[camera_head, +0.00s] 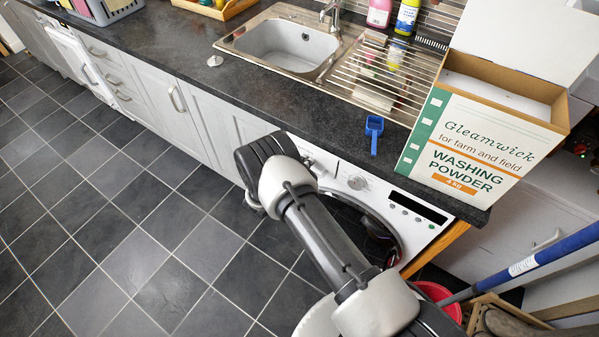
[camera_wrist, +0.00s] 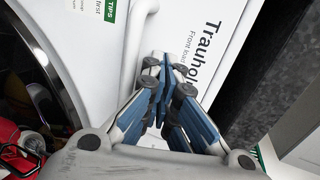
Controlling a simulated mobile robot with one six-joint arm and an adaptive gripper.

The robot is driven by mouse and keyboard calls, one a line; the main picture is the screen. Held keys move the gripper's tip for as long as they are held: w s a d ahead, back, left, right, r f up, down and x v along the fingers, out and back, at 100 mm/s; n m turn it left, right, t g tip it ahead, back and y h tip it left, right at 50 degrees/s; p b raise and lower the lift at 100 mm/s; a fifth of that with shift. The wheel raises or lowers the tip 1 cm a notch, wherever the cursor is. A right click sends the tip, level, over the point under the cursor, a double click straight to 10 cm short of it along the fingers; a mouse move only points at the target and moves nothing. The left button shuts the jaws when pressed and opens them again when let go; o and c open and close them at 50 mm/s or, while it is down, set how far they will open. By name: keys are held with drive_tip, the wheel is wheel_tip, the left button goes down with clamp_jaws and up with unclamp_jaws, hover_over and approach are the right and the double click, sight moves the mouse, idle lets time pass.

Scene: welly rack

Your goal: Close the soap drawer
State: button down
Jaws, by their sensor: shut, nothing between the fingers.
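The washing machine (camera_head: 411,214) stands under the counter, with its control knob and display facing the floor side. Its soap drawer is at the left end of the control panel and is largely hidden behind my arm in the head view. In the wrist view a white front with the lettering "Trauhol..." (camera_wrist: 205,45) lies just beyond my gripper (camera_wrist: 163,62). My gripper is shut and empty, its blue-padded fingertips together close to this front. I cannot tell whether they touch it, or how far the drawer stands out.
A washing powder box (camera_head: 483,148) and a blue scoop (camera_head: 374,134) stand on the dark counter (camera_head: 268,105). A red bucket (camera_head: 440,293) and a blue pole (camera_head: 550,256) are at right. The tiled floor at left is clear.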

drive_tip(key=shift+w+d+r, duration=0.1)
drive_tip(key=shift+w+d, duration=0.1)
drive_tip(key=shift+w, duration=0.1)
drive_tip(key=shift+s+a, duration=0.2)
drive_tip(key=shift+s, duration=0.05)
drive_tip(key=f+p+v, duration=0.1)
drive_tip(key=p+v, duration=0.1)
drive_tip(key=v, duration=1.1)
drive_tip(key=shift+s+a, duration=0.2)
drive_tip(key=shift+s, duration=0.15)
drive_tip(key=shift+f, duration=0.1)
